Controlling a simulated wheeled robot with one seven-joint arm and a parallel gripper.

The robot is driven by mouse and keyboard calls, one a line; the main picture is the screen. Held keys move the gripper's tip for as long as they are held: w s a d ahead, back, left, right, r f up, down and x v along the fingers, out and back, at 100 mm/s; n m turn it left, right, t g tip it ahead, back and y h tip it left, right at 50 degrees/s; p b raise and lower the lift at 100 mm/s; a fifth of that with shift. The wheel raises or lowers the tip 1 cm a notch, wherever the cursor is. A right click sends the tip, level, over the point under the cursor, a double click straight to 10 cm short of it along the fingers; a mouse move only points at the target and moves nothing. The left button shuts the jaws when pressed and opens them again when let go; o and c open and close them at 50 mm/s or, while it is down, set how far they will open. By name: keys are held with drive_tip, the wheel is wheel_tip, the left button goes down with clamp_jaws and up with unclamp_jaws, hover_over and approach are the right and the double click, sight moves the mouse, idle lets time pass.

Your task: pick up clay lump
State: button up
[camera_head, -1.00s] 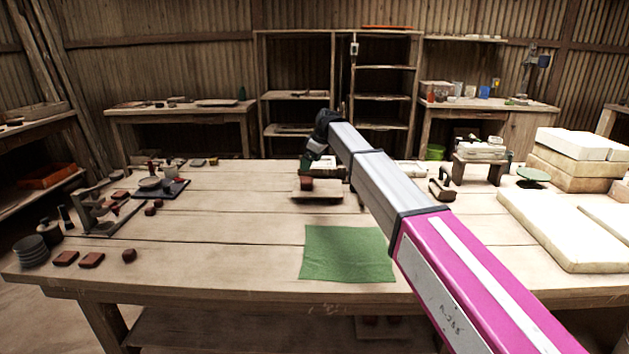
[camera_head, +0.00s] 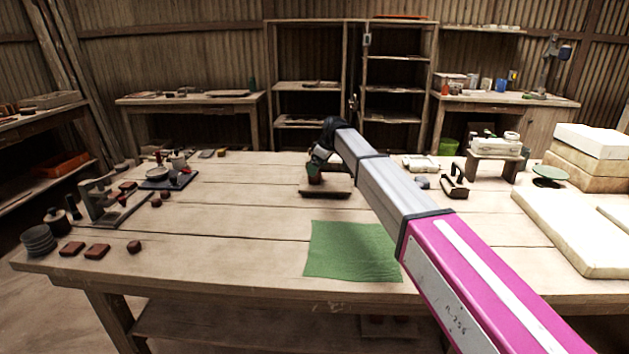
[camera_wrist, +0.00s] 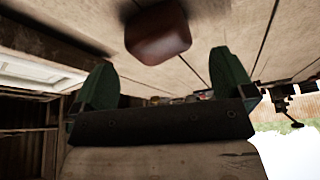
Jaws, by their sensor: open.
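A reddish-brown clay lump (camera_head: 315,179) sits on a small wooden board (camera_head: 340,191) toward the back middle of the workbench. In the wrist view the lump (camera_wrist: 157,33) shows at the top centre, just beyond the fingertips. My gripper (camera_head: 314,169) is over the lump in the head view and partly hides it. In the wrist view its two green fingers (camera_wrist: 163,60) stand wide apart with nothing between them. The lump lies roughly in line with the gap, and I see no contact.
A green cloth (camera_head: 352,251) lies flat in front of the board. Dark red blocks (camera_head: 97,251) and a small press-like frame (camera_head: 103,200) stand at the left. A raised stand (camera_head: 494,158) and pale slabs (camera_head: 575,235) are at the right. The middle bench top is mostly clear.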

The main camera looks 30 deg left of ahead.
sight(315, 178)
drive_tip(key=x, duration=0.4)
drive_tip(key=shift+d+f, duration=0.2)
drive_tip(key=shift+f, duration=0.1)
drive_tip(key=c, duration=1)
drive_tip(key=shift+c, duration=0.2)
drive_tip(key=shift+r, duration=0.2)
